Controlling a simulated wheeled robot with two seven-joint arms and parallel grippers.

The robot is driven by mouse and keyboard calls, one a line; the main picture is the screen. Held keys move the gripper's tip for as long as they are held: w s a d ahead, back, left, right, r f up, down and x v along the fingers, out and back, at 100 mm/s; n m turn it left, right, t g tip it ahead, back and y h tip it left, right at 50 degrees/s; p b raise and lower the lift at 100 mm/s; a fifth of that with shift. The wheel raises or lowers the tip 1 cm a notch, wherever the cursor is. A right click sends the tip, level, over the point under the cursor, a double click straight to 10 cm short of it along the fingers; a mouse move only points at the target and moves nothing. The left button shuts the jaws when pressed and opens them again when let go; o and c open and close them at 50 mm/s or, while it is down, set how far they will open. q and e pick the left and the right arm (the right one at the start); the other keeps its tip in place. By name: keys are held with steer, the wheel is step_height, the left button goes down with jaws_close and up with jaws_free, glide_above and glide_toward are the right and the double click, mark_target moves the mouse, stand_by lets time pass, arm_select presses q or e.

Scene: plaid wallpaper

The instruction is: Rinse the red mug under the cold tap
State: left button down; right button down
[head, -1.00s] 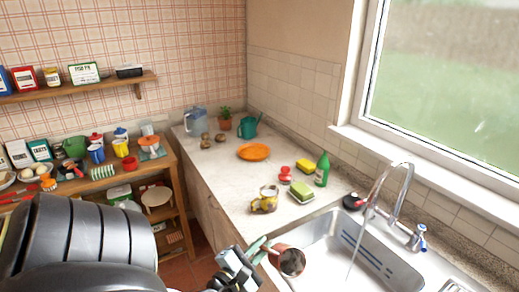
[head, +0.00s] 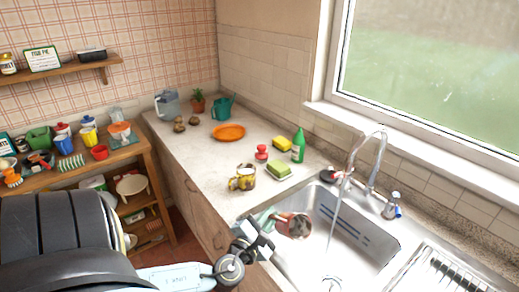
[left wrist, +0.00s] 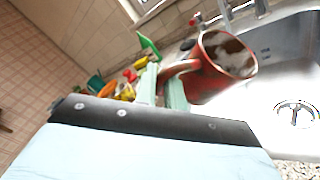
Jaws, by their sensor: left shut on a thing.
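The red mug (head: 297,226) is held by its handle in my left gripper (head: 268,221), over the left part of the sink. In the left wrist view the mug (left wrist: 202,82) is tilted, with brown and whitish residue inside, and its handle lies between the pale green fingers (left wrist: 164,86). The curved tap (head: 377,155) runs a thin stream of water (head: 331,225) into the sink (head: 350,258). The mug is left of the stream and looks apart from it. A blue-marked tap handle (head: 393,206) stands right of the spout. My right gripper is not in view.
On the counter left of the sink stand a patterned yellow mug (head: 243,178), a sponge (head: 278,171), a green bottle (head: 298,146) and a red-topped item (head: 261,153). A dark object (head: 330,174) sits by the tap. A ribbed drainer (head: 453,275) is at the right.

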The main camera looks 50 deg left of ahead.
arm_select(q)
steer(key=w, duration=0.1)
steer(key=w+b, duration=0.1)
steer(key=w+f, duration=0.1)
steer(key=w, duration=0.1)
steer(key=shift+w+d, duration=0.1)
steer(key=shift+d, duration=0.3)
steer(key=w+d+f+b, duration=0.1)
steer(key=w+b, duration=0.1)
steer(key=w, duration=0.4)
steer(key=w+d+f+b, duration=0.2)
steer(key=w+b, duration=0.1)
steer(key=w, duration=0.4)
steer(key=shift+w+f+b, duration=0.2)
steer(key=shift+w+b, duration=0.05)
steer(key=shift+b, duration=0.05)
steer(key=shift+s+d+p, duration=0.15)
steer(key=shift+d+p, duration=0.15)
steer(key=shift+d, duration=0.1)
steer(key=shift+a, duration=0.15)
stand_by(0.3)
steer(key=shift+a, duration=0.35)
steer(key=shift+d, duration=0.1)
steer(key=shift+d+p, duration=0.3)
steer(key=shift+d, duration=0.1)
